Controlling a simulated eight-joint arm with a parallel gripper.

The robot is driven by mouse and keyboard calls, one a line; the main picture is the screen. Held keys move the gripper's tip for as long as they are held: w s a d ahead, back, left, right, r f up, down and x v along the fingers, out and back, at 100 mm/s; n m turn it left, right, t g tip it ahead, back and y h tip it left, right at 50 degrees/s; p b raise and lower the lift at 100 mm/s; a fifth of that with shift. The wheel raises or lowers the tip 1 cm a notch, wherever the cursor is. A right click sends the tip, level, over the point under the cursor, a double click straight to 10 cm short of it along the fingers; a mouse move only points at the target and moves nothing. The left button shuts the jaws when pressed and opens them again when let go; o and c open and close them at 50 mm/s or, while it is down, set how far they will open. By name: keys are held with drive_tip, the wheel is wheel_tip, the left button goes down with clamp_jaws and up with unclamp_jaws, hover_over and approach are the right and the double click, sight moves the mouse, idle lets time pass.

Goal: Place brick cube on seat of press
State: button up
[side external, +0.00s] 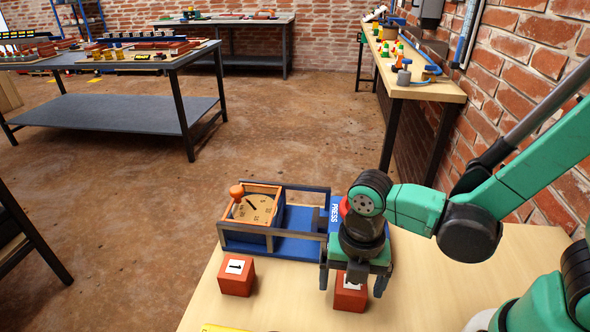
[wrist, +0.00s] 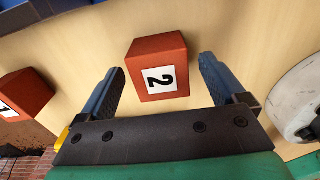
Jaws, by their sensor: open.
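A red-brown brick cube with a "2" label (wrist: 157,68) lies on the table between my gripper's open fingers in the wrist view; a gap shows on both sides. It also shows in the side view (side external: 350,298), partly hidden by my gripper (side external: 352,285). A second brick cube labelled "1" (side external: 236,276) stands to its left, also at the left edge of the wrist view (wrist: 24,95). The blue-framed press (side external: 287,247) stands behind the cubes, with a wooden dial box and orange knob at its left. My arm hides its right end. I cannot make out its seat.
The light wooden table (side external: 445,290) is clear to the right of the cubes. A yellow thing (side external: 222,328) shows at the table's front edge. Other benches with items stand apart at the back, and a brick wall (side external: 530,45) runs along the right.

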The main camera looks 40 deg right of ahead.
drive_tip(key=shift+r, duration=2.3)
drive_tip(key=shift+w+d+r+m, duration=0.15)
drive_tip(key=shift+r+m, duration=0.15)
drive_tip(key=shift+m, duration=0.3)
drive_tip(key=w+d+r+m+t, duration=0.1)
drive_tip(key=d+r+m+t, duration=0.1)
drive_tip(key=m, duration=0.5)
drive_tip(key=w+d+r+m+t, duration=0.1)
drive_tip(key=d+r+m+t, duration=0.1)
drive_tip(key=m, duration=0.6)
drive_tip(key=w+d+r+m+t, duration=0.2)
drive_tip(key=d+m, duration=0.1)
drive_tip(key=m, duration=0.5)
drive_tip(key=shift+d, duration=0.15)
drive_tip(key=shift+o, duration=0.5)
drive_tip(key=m, duration=0.1)
drive_tip(key=m+t, duration=0.1)
drive_tip(key=shift+d+r+m, duration=0.3)
drive_tip(key=shift+d+r, duration=0.05)
drive_tip(key=shift+d, duration=0.05)
